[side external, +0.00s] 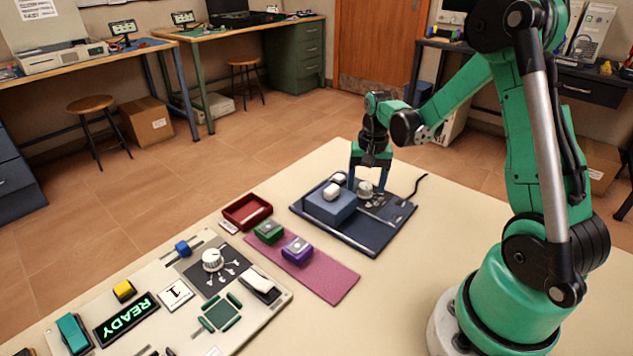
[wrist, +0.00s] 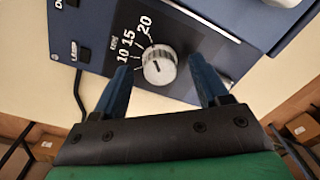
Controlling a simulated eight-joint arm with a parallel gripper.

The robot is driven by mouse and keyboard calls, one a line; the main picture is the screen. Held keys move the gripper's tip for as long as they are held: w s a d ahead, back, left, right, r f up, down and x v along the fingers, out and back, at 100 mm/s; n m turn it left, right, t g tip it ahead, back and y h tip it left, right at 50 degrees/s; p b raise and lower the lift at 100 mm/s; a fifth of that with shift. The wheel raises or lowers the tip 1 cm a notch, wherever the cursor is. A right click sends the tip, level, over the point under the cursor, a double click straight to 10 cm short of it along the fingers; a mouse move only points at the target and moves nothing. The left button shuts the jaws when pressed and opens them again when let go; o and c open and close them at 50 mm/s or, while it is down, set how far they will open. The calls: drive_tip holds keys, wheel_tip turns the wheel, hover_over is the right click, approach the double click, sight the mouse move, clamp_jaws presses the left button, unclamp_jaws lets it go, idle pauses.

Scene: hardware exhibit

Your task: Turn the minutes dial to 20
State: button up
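The minutes dial (wrist: 159,66) is a light grey ribbed knob on a dark blue panel (wrist: 105,30). The labels 10, 15 and 20 (wrist: 146,24) show beside it in the wrist view. A short dark mark is on the knob's face, but I cannot tell for sure which number it points to. My gripper (wrist: 158,72) is open, with one blue finger on each side of the dial and a visible gap to it on both sides. In the side view my gripper (side external: 369,183) is low over the dial (side external: 365,188), with the fingers partly hiding the panel.
A red tray (side external: 246,212), a pink mat (side external: 325,276) with green and purple blocks, and a beige control panel (side external: 245,324) lie nearer the camera.

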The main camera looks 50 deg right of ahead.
sight(367, 185)
drive_tip(key=shift+s+r, duration=0.1)
drive_tip(key=shift+r, duration=2.7)
drive_tip(key=shift+a+r, duration=0.25)
drive_tip(key=shift+a, duration=0.05)
drive_tip(key=s+a+r+n+t, duration=0.1)
drive_tip(key=a+r+n+t, duration=0.2)
drive_tip(key=a+n, duration=0.2)
drive_tip(key=s+a+r+n+t, duration=0.2)
drive_tip(key=a+n, duration=0.4)
drive_tip(key=a, duration=0.5)
drive_tip(key=shift+s+r+t, duration=0.2)
drive_tip(key=shift+r+t, duration=0.3)
drive_tip(key=shift+t, duration=0.4)
